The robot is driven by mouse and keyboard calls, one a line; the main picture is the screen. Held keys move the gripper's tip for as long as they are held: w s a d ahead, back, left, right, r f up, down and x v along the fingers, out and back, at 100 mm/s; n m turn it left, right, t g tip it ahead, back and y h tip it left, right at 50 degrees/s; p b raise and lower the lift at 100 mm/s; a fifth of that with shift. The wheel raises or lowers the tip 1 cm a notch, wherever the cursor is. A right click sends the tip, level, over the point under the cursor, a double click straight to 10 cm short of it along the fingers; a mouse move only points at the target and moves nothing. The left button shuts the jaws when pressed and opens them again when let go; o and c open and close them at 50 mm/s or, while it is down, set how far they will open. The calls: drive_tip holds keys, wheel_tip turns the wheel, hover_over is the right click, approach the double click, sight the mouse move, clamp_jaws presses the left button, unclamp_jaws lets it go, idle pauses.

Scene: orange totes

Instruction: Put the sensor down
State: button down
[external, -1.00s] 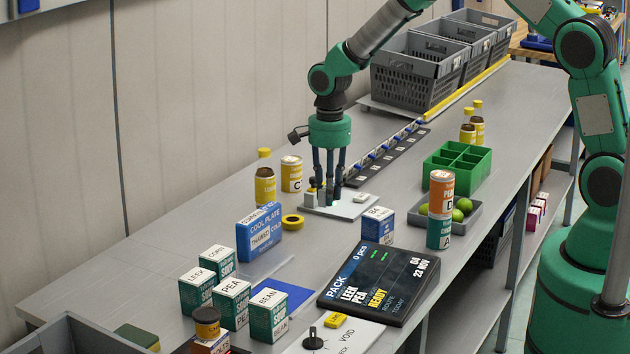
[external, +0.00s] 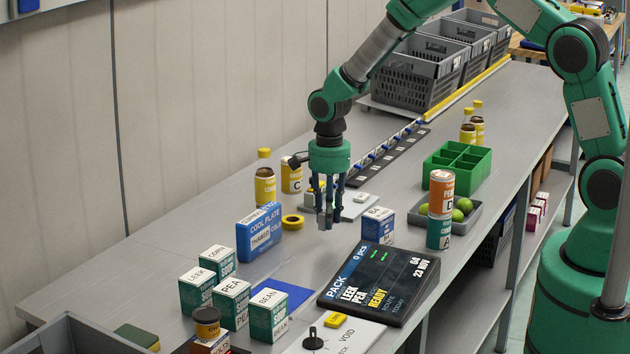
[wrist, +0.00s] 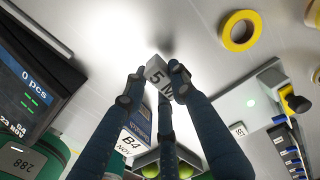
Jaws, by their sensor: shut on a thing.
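The sensor, a small grey block lettered "5 M", sits between my fingertips in the wrist view (wrist: 157,72). In the external view the sensor (external: 325,223) shows as a small grey piece at the lower end of my fingers. My gripper (external: 328,208) points down, shut on the sensor, in front of a pale plate fixture (external: 356,208). Bare grey table (external: 285,335) lies below it, between the yellow tape roll and the blue-white B4 box. I cannot tell whether the sensor touches the table.
The yellow tape roll (external: 292,221) lies left of my gripper and the B4 box (external: 378,228) stands to its right. The dark display panel (external: 378,284) is nearer the camera.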

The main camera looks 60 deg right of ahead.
drive_tip(key=shift+f, duration=1.85)
drive_tip(key=shift+f, duration=0.15)
drive_tip(key=c, duration=1.4)
unclamp_jaws()
drive_tip(key=shift+c, duration=0.2)
wheel_tip(320, 180, up, 12)
drive_tip(key=shift+r+p, duration=0.15)
drive_tip(key=shift+p, duration=0.3)
